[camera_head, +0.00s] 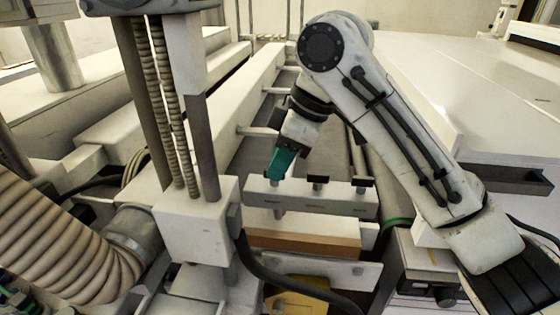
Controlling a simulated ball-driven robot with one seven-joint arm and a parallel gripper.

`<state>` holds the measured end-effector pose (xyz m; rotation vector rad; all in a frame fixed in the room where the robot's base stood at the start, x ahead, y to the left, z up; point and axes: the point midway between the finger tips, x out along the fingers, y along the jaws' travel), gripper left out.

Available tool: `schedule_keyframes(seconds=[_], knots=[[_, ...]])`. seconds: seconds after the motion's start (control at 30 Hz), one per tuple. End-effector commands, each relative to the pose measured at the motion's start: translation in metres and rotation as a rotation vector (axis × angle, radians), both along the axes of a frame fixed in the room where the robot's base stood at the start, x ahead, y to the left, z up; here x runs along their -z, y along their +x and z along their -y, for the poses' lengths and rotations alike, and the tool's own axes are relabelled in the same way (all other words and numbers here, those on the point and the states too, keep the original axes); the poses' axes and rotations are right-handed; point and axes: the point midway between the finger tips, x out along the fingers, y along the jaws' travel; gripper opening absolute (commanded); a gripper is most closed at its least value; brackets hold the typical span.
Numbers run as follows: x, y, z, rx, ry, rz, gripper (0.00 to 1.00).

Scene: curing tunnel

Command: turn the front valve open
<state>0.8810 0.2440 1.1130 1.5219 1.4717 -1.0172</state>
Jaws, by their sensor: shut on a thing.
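My gripper (281,163) reaches down from the arm, with a teal part at its tip, over the left end of a pale bar (335,200). It is shut at the spot where a valve in this row sits. The valve's handle is hidden by the teal part, so how far it is turned cannot be seen. Two black T-shaped valve handles stand on the same bar to the right: a middle one (318,181) and a right one (362,183). Both are apart from my gripper.
A white column block (196,222) with upright rods stands close left of my gripper. A thick ribbed hose (55,240) fills the lower left. A black hose (290,280) curves below the bar. A wide white panel (470,90) lies to the right, behind my arm.

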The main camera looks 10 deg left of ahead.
Motion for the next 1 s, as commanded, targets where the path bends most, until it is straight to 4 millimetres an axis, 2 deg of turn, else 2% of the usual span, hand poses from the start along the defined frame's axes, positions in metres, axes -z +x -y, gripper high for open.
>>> schedule_keyframes(seconds=[0.47, 0.67, 1.0], knots=[[-0.0029, 0.0008, -0.0002, -0.066, 0.0, -0.003, 0.0], [-0.0053, 0.0019, -0.0004, -0.199, 0.0, -0.004, 0.0], [-0.0057, 0.0049, -0.0014, -0.514, 0.0, -0.005, 0.0]])
